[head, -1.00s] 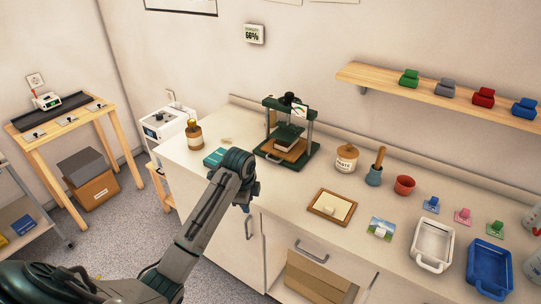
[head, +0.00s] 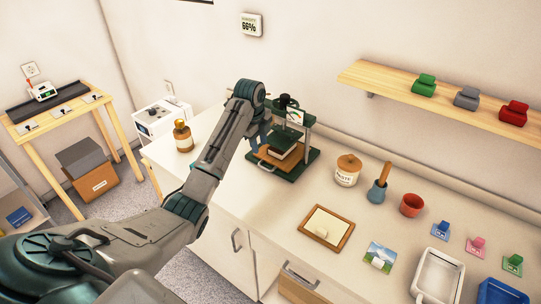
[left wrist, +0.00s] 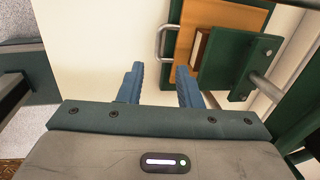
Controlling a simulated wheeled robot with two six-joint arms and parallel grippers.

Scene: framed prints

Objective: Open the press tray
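The green press (head: 291,117) stands on the counter against the wall, with two metal posts and a dark top knob. Its low tray (head: 280,158) bears an orange-brown board and a book-like block under the press plate. A metal handle (head: 266,167) sticks out at the tray's front; the left wrist view also shows this handle (left wrist: 162,42) beside the orange board (left wrist: 226,20). My left gripper (left wrist: 160,84) is open and empty, its blue fingers apart and pointing toward the handle without touching it. In the head view the left gripper (head: 259,137) is partly hidden by its wrist. My right gripper is out of view.
A brown bottle (head: 183,136) stands left of my arm. The counter in front of the press is mostly clear.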

